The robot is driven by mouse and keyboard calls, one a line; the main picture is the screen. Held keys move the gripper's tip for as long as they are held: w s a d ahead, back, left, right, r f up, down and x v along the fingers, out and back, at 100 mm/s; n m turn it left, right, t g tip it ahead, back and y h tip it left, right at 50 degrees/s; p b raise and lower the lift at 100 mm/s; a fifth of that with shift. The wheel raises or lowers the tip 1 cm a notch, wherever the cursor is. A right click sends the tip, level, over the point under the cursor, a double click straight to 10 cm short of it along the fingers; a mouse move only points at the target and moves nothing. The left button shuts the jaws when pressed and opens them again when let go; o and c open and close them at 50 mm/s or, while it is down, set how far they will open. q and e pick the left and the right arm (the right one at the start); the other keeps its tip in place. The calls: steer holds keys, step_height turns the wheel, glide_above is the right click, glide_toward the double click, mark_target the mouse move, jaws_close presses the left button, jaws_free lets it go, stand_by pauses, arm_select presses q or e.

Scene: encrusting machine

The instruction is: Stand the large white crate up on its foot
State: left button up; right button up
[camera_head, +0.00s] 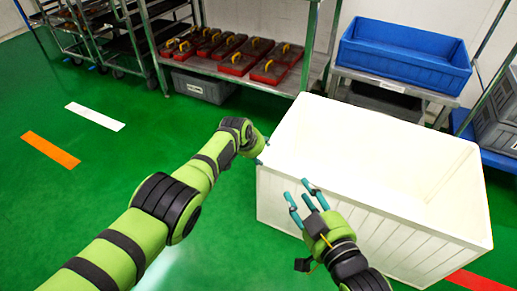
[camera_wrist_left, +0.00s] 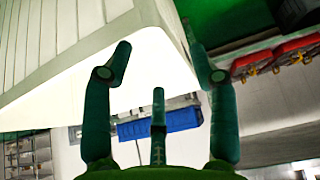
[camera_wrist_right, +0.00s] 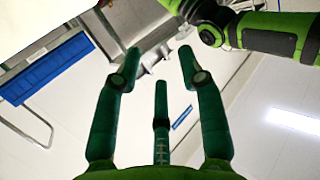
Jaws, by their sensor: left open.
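The large white crate (camera_head: 290,205) is on the green floor at the right of the head view. Its open side faces up and its ribbed long wall faces me; I cannot tell whether it is slightly tilted. My left gripper (camera_head: 264,143) is at the crate's left rim, partly hidden behind its own wrist. In the left wrist view the open fingers (camera_wrist_left: 157,60) are spread around the crate's rim (camera_wrist_left: 110,30); contact is unclear. My right gripper (camera_head: 307,197) is open and empty, fingers up, in front of the ribbed wall. Its spread fingers show in the right wrist view (camera_wrist_right: 158,70).
A metal rack (camera_head: 225,72) with red trays (camera_head: 237,62) stands behind the crate. A blue bin (camera_head: 400,68) sits on a stand behind it. Grey crates (camera_head: 497,122) are at the far right.

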steer(key=s+d+f+m+g+h+p, duration=0.2)
steer(key=s+d+f+g+h+p, duration=0.35)
steer(key=s+f+g, duration=0.75)
arm_select(q)
steer(key=p+v, duration=0.7)
steer(key=p, duration=0.1)
steer(key=shift+s+a+f+p, duration=0.15)
steer(key=shift+s+a+p, duration=0.15)
steer(key=shift+s+a, duration=0.1)
steer(key=o, duration=0.6)
steer(key=shift+d, duration=0.1)
steer(key=shift+c, duration=0.2)
steer(key=shift+w, duration=0.1)
arm_select(e)
step_height(320, 180, down, 20)
steer(key=s+d+n+t+y, duration=0.1)
steer(key=d+t+y, duration=0.1)
steer(key=shift+s+d+r, duration=0.25)
steer(key=shift+s+d, duration=0.05)
steer(key=shift+s, duration=0.05)
arm_select(q)
steer(key=shift+r, duration=0.35)
